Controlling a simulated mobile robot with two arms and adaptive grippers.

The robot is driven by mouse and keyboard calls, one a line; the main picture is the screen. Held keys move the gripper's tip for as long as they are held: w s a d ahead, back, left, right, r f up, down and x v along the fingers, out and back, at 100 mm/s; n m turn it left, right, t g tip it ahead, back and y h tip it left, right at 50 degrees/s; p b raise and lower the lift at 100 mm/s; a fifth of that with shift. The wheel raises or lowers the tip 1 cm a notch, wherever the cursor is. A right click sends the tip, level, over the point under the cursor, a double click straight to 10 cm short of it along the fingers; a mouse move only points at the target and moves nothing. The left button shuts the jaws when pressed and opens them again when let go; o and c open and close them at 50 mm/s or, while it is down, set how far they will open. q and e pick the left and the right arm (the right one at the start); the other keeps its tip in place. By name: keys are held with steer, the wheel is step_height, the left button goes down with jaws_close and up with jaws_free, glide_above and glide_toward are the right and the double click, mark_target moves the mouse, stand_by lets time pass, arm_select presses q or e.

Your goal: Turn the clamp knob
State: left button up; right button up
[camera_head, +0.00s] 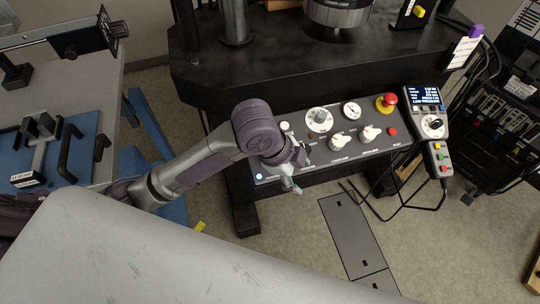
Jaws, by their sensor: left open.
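The black control panel (300,185) of the test machine carries two white knobs side by side, a left knob (338,140) and a right knob (370,133). A larger round dial knob (319,119) sits above them. The small labels are too blurred to tell which is the clamp knob. My left gripper (301,166) is open, over the left part of the panel. It is left of the white knobs and appears apart from them. It hides part of the panel's left side. My right gripper is not in view.
A gauge (352,111), a red mushroom button (388,101) on yellow and a small red button (393,131) share the panel. A handheld controller (431,122) with a screen and cables stands at its right. A blue fixture (88,133) lies on the left table.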

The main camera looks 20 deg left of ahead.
arm_select(q)
steer(key=w+a+r+m+g+y, duration=0.2)
steer(key=w+a+r+m+y, duration=0.25)
steer(key=a+r+m, duration=0.45)
steer(key=shift+h, duration=0.25)
steer(key=f, duration=1.4)
steer(key=shift+w+d, duration=0.3)
steer(key=shift+w, duration=0.1)
steer(key=c, duration=1.2)
